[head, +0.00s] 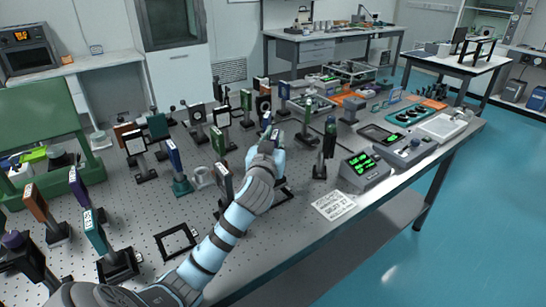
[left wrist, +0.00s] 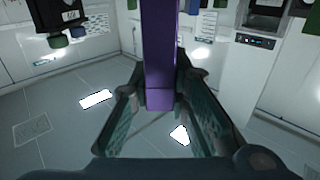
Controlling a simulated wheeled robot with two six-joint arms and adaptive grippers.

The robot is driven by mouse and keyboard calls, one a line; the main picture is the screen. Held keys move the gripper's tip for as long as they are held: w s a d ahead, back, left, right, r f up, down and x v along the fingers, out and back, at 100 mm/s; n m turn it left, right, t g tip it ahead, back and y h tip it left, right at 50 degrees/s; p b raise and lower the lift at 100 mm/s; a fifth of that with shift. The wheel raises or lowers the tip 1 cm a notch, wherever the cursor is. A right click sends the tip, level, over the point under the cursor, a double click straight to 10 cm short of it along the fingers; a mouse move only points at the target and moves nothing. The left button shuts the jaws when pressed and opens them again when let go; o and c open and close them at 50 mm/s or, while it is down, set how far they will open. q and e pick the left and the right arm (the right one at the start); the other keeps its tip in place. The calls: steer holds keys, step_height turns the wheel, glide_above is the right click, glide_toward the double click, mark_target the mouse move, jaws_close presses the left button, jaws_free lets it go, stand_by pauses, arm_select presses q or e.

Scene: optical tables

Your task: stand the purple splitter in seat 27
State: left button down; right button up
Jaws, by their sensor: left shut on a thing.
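The purple splitter shows in the left wrist view as a tall purple body (left wrist: 160,45) between the fingers of my left gripper (left wrist: 157,88). The gripper is shut on it. In the head view my left gripper (head: 272,140) is above the middle of the optical table, and the gripper and arm mostly hide the splitter. A black square seat frame (head: 178,243) lies empty on the table, left of my forearm. Another dark frame (head: 286,203) is partly hidden behind my forearm. I cannot read which seat is number 27. My right gripper is not in view.
Several upright optics on posts crowd the perforated table (head: 140,205), including a blue one (head: 173,157) left of my arm. A dark post (head: 328,145) stands right of my gripper. A box with green displays (head: 364,168) and a printed card (head: 333,205) are near the front edge.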

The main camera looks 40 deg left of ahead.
arm_select(q)
step_height(320, 180, down, 4)
steer(key=shift+b, duration=0.6)
steer(key=shift+s, duration=0.1)
steer(key=c, duration=1.5)
jaws_free()
steer(key=shift+c, duration=0.2)
steer(key=shift+d, duration=0.1)
steer(key=v, duration=1.2)
steer(key=shift+p, duration=0.45)
